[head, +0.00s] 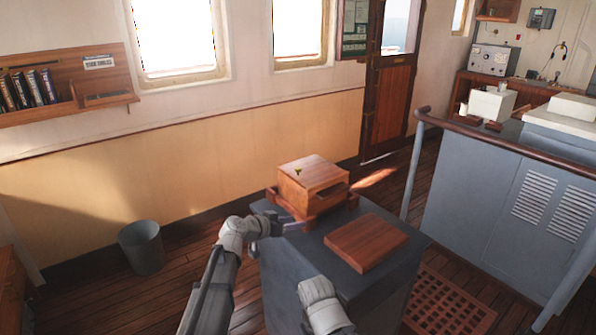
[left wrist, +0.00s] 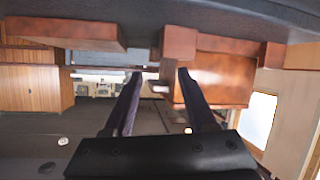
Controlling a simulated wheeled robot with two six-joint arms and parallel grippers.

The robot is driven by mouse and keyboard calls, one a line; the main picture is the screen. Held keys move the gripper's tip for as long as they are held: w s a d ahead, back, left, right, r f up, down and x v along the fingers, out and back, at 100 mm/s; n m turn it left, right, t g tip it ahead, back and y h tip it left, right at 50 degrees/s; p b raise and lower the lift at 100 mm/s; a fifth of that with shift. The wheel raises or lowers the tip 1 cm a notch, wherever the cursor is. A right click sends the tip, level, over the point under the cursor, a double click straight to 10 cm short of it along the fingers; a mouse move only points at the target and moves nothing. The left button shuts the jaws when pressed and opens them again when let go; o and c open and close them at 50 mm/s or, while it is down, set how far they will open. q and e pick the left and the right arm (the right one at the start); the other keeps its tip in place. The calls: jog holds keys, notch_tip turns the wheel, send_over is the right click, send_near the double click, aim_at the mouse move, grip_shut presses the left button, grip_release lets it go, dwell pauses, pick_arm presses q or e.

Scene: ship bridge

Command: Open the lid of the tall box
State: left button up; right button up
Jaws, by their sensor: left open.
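The tall box (head: 305,192) is reddish wood and stands upright on the dark grey cabinet (head: 300,272), inside a low wooden frame. Its lid (head: 316,172) looks shut, with a small brass-coloured fitting on top and a dark projecting piece at the front right. My left gripper (head: 292,226) is open and empty at the near left of the box, close to the frame. In the left wrist view, which looks upside down, the box (left wrist: 222,78) lies behind and right of the open fingers (left wrist: 160,76). My right arm shows at the bottom, its fingers hidden.
A flat wooden block (head: 365,242) lies on the cabinet, right of the tall box. A grey bin (head: 141,248) stands on the floor at left. A railing (head: 500,137) and grey console (head: 490,200) stand at right.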

aim_at(298, 169)
pick_arm(q)
jog(key=w+a+r+n+t, duration=0.1)
jog(key=w+a+r+t, duration=0.1)
jog(key=w+r+t, duration=0.75)
jog(key=shift+w+d+f+g+y, duration=0.15)
jog(key=shift+w+d+g, duration=0.5)
jog(key=shift+w, duration=0.9)
jog(key=shift+w+d+f+g+y, duration=0.15)
jog(key=shift+w+d+g, duration=0.4)
jog(key=shift+w, duration=1.05)
jog(key=shift+w+d+f+g, duration=0.25)
jog(key=shift+w+d+g, duration=0.4)
jog(key=shift+w, duration=0.9)
grip_shut()
